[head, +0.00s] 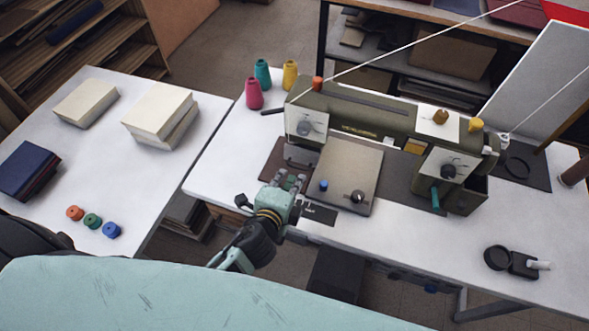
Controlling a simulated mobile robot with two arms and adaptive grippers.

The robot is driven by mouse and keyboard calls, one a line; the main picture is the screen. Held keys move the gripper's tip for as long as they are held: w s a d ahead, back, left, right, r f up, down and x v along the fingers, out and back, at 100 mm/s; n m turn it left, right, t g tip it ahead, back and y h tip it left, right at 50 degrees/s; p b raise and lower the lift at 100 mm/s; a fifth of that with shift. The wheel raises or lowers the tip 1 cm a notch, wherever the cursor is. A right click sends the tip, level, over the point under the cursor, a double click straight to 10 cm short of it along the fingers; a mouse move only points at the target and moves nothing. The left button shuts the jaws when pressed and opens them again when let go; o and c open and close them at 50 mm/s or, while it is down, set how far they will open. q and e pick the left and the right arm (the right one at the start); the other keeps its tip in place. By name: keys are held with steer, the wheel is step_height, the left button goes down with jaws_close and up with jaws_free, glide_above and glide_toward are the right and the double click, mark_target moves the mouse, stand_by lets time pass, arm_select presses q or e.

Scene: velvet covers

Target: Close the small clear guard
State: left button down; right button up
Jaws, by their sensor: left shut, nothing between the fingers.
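An olive-green sewing machine (365,120) stands on the white table. Under its left head (306,123), a small grey, partly see-through piece (299,157) sits near the needle area. It may be the small clear guard, but its edges are hard to make out, and I cannot tell whether it is open or closed. My left gripper (290,179) is just in front of and below that piece, over the left edge of the grey-beige plate (350,175). Its fingers are shut and empty. I cannot tell whether they touch anything. My right gripper is not in view.
Cream book stacks (160,113), dark blue books (28,170) and small spools (93,221) lie on the left table. The right front tabletop is mostly clear.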

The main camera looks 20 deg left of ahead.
mark_target(297, 168)
arm_select(q)
steer(key=shift+x, duration=1.25)
steer(key=shift+w+f, duration=0.3)
steer(key=shift+w, duration=0.35)
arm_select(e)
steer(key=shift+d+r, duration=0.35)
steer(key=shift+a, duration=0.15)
arm_select(q)
steer(key=shift+f, duration=0.2)
steer(key=w+f+t+b, duration=0.1)
steer(key=b, duration=0.3)
steer(key=shift+f+b, duration=0.1)
steer(key=shift+b, duration=0.25)
steer(key=shift+w+b, duration=0.1)
steer(key=shift+b, duration=0.3)
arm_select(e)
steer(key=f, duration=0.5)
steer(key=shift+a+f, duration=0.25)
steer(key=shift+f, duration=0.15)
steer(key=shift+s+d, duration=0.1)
